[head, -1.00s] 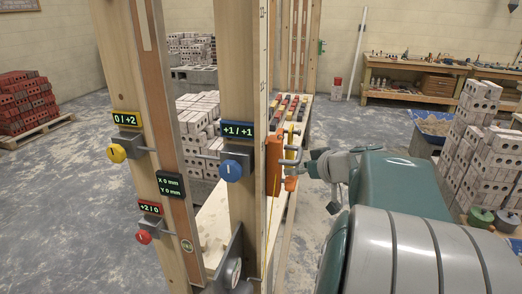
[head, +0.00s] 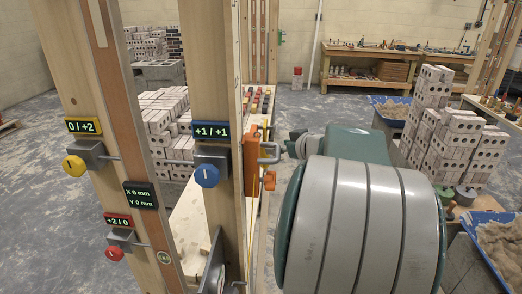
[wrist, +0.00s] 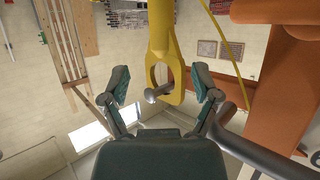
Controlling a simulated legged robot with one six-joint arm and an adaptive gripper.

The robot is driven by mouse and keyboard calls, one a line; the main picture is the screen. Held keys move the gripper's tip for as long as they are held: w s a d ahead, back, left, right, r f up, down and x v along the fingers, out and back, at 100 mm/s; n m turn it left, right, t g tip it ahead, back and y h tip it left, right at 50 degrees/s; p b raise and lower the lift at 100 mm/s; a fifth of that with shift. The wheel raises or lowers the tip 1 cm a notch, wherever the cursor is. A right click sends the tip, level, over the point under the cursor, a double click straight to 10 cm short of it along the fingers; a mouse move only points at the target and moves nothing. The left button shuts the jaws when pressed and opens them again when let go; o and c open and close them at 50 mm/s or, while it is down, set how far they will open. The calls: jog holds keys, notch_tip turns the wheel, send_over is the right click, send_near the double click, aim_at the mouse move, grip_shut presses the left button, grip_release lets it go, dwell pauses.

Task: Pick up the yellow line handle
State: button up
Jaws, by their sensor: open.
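A flat yellow handle (wrist: 162,50) with a slotted loop at its end shows in the wrist view, with a grey peg through the loop. In the head view only a sliver of yellow shows beside the orange block, so the handle is mostly hidden there. My gripper (wrist: 160,84) is open in the wrist view, one green-padded finger on each side of the loop, with visible gaps to both. A thin yellow line (wrist: 219,35) runs right of the handle.
An orange block (head: 251,153) with a grey bent bar (head: 270,146) is fixed to the wooden post (head: 212,95); the bar passes close to my right finger in the wrist view. Knobs and small displays sit on the posts. Brick stacks (head: 462,140) stand at right.

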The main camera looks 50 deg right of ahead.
jog(key=x, duration=0.6)
jog(key=shift+w+f, duration=0.2)
jog(key=shift+f, duration=0.3)
jog(key=shift+a, duration=0.1)
jog(key=shift+c, duration=0.9)
grip_shut()
